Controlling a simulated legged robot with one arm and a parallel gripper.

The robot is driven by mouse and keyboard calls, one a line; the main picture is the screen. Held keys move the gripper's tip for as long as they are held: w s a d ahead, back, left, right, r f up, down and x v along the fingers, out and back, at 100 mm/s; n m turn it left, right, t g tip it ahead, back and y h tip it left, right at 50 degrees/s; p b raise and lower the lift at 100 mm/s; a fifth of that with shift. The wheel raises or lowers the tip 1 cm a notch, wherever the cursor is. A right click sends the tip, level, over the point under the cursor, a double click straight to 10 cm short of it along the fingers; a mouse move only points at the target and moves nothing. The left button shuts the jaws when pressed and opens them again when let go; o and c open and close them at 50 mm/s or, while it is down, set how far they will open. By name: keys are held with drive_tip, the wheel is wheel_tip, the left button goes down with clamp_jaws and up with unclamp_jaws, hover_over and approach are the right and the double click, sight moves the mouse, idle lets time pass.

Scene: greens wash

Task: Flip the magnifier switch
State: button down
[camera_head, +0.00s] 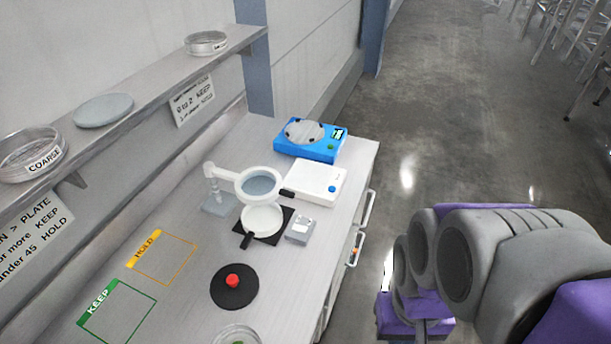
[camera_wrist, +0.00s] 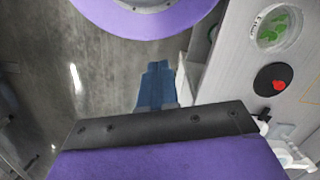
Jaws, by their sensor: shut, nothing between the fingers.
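The magnifier (camera_head: 258,183) is a pale round lens on a white arm, rising from a base on the bench at the wall side. Below its lens is a white dish on a black square (camera_head: 279,225). A small grey box (camera_head: 300,229) sits beside the square; I cannot tell whether it is the switch. My gripper (camera_wrist: 157,68) shows in the wrist view with its blue fingers together and empty, over the floor beside the bench. In the head view my arm is at the right, apart from the bench; the fingers are not clear there.
A shelf (camera_head: 150,83) runs above. Cabinet handles (camera_head: 356,249) project from the front. Floor (camera_head: 430,120) beside it is clear.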

drive_tip(key=w+m+t+b, duration=0.1)
drive_tip(key=w+m, duration=0.1)
drive_tip(key=w, duration=0.8)
drive_tip(key=m+t+h+b, duration=0.2)
drive_tip(key=t+b, duration=0.1)
drive_tip(key=t, duration=0.1)
hover_over(305, 227)
drive_tip(key=s+a, duration=0.2)
drive_tip(key=s, duration=0.2)
wheel_tip(305, 227, down, 12)
drive_tip(key=shift+w+r, duration=0.2)
drive_tip(key=shift+d, duration=0.1)
drive_tip(key=b+x, duration=0.2)
drive_tip(key=x, duration=0.8)
drive_tip(key=shift+s+a+b, duration=0.2)
drive_tip(key=shift+b, duration=0.1)
drive_tip(key=shift+f, duration=0.1)
